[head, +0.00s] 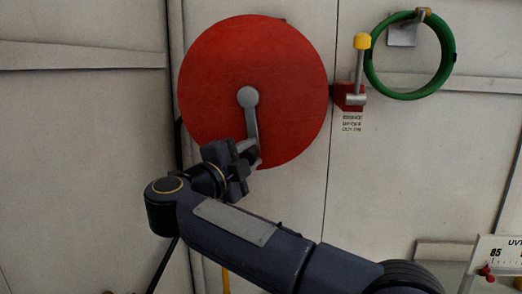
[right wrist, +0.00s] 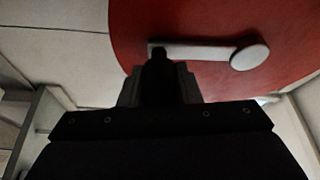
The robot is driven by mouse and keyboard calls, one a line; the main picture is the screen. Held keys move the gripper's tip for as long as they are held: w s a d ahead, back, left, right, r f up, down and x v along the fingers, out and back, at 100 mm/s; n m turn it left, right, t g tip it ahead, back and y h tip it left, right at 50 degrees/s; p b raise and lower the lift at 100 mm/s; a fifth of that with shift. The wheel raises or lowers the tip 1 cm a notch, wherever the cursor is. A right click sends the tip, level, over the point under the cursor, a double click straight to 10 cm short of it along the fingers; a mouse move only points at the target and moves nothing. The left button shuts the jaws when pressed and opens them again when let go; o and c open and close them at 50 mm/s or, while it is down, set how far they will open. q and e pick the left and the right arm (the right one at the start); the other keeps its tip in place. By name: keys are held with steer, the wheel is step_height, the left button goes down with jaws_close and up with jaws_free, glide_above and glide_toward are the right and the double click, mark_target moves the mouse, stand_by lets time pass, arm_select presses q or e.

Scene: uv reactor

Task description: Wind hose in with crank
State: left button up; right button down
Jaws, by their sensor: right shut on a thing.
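A large red hose reel disc (head: 215,80) is mounted on the pale wall in the head view. A grey crank (head: 250,115) runs from the disc's round hub down to its lower part. My right gripper (head: 249,160) is shut on the crank's dark handle at the lower end. In the right wrist view, the dark handle (right wrist: 157,70) stands between the fingers of my right gripper (right wrist: 158,88). The crank arm (right wrist: 195,53) there reaches right to the round hub, in front of the red disc (right wrist: 200,20). The hose on the reel is hidden. My left gripper is not in view.
A lever with a yellow knob (head: 362,41) on a red base (head: 348,97) sits right of the disc. A green hose coil (head: 447,70) hangs at the upper right. A white gauge panel (head: 497,254) is at the lower right.

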steer(key=shift+w+a+f+m+g+p, duration=0.15)
steer(key=shift+a+m+g+p, duration=0.35)
steer(key=shift+a, duration=0.55)
steer(key=c, duration=1.4)
jaws_free()
steer(key=shift+a, duration=0.1)
steer(key=o, duration=0.3)
steer(key=shift+a, duration=0.15)
steer(key=shift+o, duration=0.2)
steer(key=b+v, duration=0.2)
steer(key=v, duration=0.5)
steer(key=shift+s, duration=0.35)
